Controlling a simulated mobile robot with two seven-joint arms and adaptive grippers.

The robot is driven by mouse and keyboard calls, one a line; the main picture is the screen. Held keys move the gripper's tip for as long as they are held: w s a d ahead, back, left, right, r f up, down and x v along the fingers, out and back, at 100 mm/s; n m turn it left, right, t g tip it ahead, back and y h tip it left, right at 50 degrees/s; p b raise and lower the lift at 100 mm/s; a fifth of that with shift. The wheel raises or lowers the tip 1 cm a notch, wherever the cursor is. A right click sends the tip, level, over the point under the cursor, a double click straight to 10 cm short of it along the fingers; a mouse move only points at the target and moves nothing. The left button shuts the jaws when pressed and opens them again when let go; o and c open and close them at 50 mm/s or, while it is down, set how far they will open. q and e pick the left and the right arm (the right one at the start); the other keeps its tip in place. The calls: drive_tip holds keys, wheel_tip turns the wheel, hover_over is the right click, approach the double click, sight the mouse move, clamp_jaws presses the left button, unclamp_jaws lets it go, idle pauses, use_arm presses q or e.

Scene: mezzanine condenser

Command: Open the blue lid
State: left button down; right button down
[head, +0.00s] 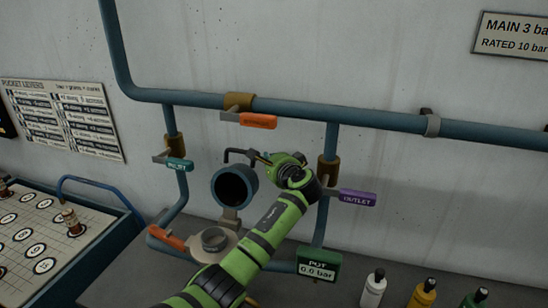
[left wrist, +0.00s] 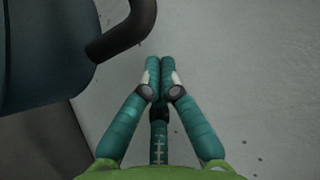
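A blue round body (head: 252,174) with a dark, hollow-looking round front is at the middle of the head view. A dark bent handle (head: 238,152) rises above it. I cannot make out a separate blue lid. My left gripper (head: 262,158) is just right of the handle, above the body's right side. In the left wrist view its fingers (left wrist: 159,75) are together with nothing between them. A teal-blue body (left wrist: 40,50) with a dark bent handle (left wrist: 125,35) is at upper left there, apart from the fingertips. My right gripper is not in view.
Blue pipes (head: 375,120) carry an orange valve handle (head: 258,121), a teal one (head: 179,164) and a purple one (head: 357,198). A gauge (head: 318,265) reads 0.0 bar. Bottles (head: 373,290) stand at lower right, a blue tray (head: 100,243) at left.

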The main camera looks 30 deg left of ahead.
use_arm(q)
drive_tip(key=s+p, duration=0.1)
drive_tip(key=s+r+p, duration=0.1)
drive_tip(key=s, duration=0.1)
drive_tip(key=shift+s+d, duration=0.15)
drive_tip(key=shift+s, duration=0.15)
